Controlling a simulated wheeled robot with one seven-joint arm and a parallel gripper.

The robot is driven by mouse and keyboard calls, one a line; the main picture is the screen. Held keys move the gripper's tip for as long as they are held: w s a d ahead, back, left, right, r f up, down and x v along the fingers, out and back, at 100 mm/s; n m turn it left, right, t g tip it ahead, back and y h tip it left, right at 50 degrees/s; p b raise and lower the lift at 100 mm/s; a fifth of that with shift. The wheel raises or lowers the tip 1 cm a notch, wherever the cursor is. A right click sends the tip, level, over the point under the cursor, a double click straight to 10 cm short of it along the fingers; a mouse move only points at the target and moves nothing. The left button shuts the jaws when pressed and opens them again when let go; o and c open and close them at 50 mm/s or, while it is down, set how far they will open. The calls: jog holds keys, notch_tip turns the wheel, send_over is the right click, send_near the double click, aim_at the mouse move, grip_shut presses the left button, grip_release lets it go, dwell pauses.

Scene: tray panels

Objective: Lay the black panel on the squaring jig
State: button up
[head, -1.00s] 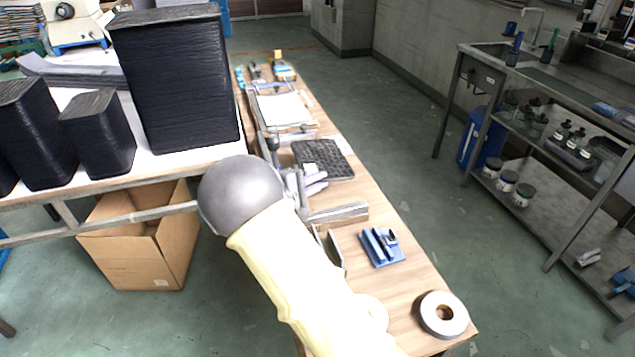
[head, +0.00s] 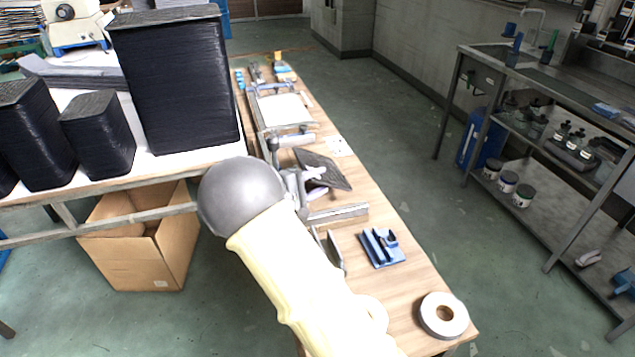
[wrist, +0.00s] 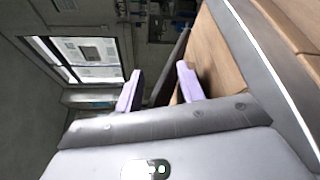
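The black panel (head: 328,172) is tilted over the long wooden bench in the head view, its right end lower than its left. In the wrist view the panel (wrist: 174,65) shows nearly edge-on as a dark strip between the two pale purple fingers of my gripper (wrist: 158,70). What looks like the squaring jig (head: 294,139), a white bed with grey metal fences on its left and near sides, lies farther along the bench, beyond the panel. Whether the panel touches the bench cannot be told.
Nearer are a metal bar (head: 340,213), a blue fixture (head: 382,247) and a tape roll (head: 443,315). Black stacks (head: 175,85) stand on the white table at left. The floor right of the bench is clear.

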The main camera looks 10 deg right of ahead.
jog(key=shift+s+f, duration=0.25)
jog(key=shift+f, duration=0.65)
jog(key=shift+s+a, duration=0.15)
jog(key=shift+a, duration=0.3)
jog(key=r+v, duration=0.2)
jog(key=v, duration=1.4)
jog(key=shift+p, duration=0.35)
jog(key=shift+a, duration=0.15)
